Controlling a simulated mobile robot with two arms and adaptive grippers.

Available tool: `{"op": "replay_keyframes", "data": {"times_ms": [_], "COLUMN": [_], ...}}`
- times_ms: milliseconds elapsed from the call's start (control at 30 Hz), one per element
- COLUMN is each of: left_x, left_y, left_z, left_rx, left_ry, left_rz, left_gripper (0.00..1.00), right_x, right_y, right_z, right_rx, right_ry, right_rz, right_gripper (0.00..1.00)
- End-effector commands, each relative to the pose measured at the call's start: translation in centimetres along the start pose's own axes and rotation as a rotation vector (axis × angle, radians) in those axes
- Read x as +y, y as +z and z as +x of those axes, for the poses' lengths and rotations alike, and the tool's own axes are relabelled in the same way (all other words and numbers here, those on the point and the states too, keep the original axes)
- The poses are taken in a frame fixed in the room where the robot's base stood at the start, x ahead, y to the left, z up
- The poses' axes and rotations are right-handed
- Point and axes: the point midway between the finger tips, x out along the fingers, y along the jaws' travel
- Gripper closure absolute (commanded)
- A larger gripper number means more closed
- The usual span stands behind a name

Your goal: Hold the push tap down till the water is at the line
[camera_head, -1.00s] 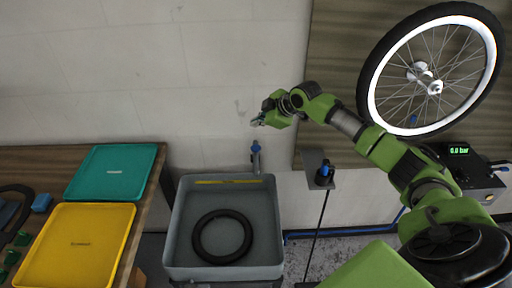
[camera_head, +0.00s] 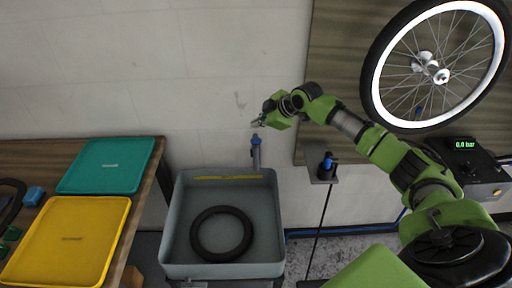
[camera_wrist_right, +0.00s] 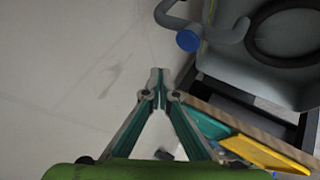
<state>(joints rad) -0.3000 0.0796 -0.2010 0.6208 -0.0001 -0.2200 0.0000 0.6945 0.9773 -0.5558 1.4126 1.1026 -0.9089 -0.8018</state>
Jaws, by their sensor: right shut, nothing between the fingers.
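The push tap (camera_head: 256,154) has a blue button on top and stands at the back edge of the grey basin (camera_head: 176,225). In the right wrist view the tap's blue button (camera_wrist_right: 189,40) shows right of and beyond the fingertips. A yellow line (camera_head: 228,178) runs along the basin's inner back wall. A black inner tube (camera_head: 221,254) lies in the basin; I cannot make out a water level. My right gripper (camera_head: 256,123) is above the tap, apart from it; in the wrist view its fingers (camera_wrist_right: 158,88) are closed together and empty. My left gripper is not in view.
A table at left holds a green tray (camera_head: 105,165) and a yellow tray (camera_head: 70,240). A spoked wheel (camera_head: 437,70) is at upper right, above a box with a 0.0 bar display (camera_head: 465,144). A small stand (camera_head: 324,168) is right of the basin.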

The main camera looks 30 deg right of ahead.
Motion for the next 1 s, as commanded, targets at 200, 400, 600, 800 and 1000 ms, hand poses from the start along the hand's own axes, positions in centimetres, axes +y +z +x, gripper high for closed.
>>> {"op": "replay_keyframes", "data": {"times_ms": [200,400,600,800,1000], "left_x": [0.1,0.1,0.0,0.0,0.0], "left_y": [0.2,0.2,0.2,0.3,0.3], "left_z": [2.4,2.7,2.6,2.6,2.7], "left_rx": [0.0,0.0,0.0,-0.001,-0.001], "left_ry": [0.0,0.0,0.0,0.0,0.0], "left_rz": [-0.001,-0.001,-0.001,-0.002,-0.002], "left_gripper": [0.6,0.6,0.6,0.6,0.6], "right_x": [-1.6,-2.1,-2.1,-2.1,-2.1], "right_y": [1.6,2.1,2.1,2.1,2.1], "right_z": [2.2,2.9,2.9,2.9,2.9], "right_rx": [0.0,0.0,0.001,0.0,0.0], "right_ry": [-0.001,0.0,0.0,0.0,0.0], "right_rz": [0.001,0.001,0.001,0.001,0.001], "right_gripper": [1.0,1.0,1.0,1.0,1.0]}}
